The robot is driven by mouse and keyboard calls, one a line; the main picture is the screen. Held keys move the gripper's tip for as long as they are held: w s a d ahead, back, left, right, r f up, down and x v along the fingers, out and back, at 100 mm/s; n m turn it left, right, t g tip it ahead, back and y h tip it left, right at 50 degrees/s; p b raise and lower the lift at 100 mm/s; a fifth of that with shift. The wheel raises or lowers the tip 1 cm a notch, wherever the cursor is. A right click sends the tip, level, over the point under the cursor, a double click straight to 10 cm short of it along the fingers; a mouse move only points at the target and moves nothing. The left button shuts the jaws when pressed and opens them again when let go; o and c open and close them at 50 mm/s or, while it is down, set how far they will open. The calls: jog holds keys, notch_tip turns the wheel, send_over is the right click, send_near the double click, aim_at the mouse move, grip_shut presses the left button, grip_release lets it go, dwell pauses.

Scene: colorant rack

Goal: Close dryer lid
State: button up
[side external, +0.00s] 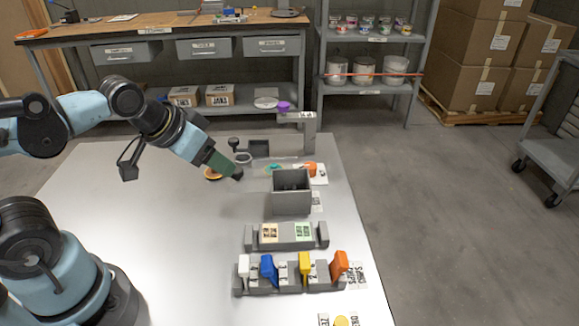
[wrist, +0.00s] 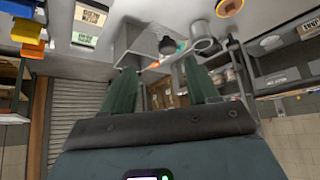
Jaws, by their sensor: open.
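No part in view is clearly marked as the dryer or its lid. A grey open-topped box (side external: 291,203) stands in the middle of the table, and it shows at the upper left of the wrist view (wrist: 126,42). A grey stand (side external: 308,128) rises behind it, with a small dark knob (side external: 233,143) to its left. My gripper (side external: 238,174) is left of the box, above the table. In the wrist view its two green fingers (wrist: 160,66) are apart, with nothing seen held between them.
A rack with two labelled cards (side external: 287,234) and a rack of white, blue, yellow and orange pieces (side external: 290,276) stand in front. An orange-rimmed round item (side external: 212,174) lies near my gripper. The table's left part (side external: 150,220) is clear. Shelves (side external: 368,85) stand behind.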

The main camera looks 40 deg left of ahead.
jog(key=w+a+r+m+g, duration=0.1)
jog(key=w+r+m+g, duration=0.1)
jog(key=w+r+g, duration=0.35)
jog(key=g, duration=0.2)
send_near(250, 175)
jog(key=shift+t, duration=0.25)
jog(key=s+f, duration=0.1)
jog(key=f, duration=0.1)
jog(key=s+f, duration=0.1)
jog(key=s+a+f, duration=0.1)
jog(key=f, duration=0.1)
jog(key=shift+s+f, duration=0.15)
jog(key=shift+f, duration=0.2)
jog(key=shift+c, duration=0.3)
grip_shut()
jog(key=shift+d, duration=0.1)
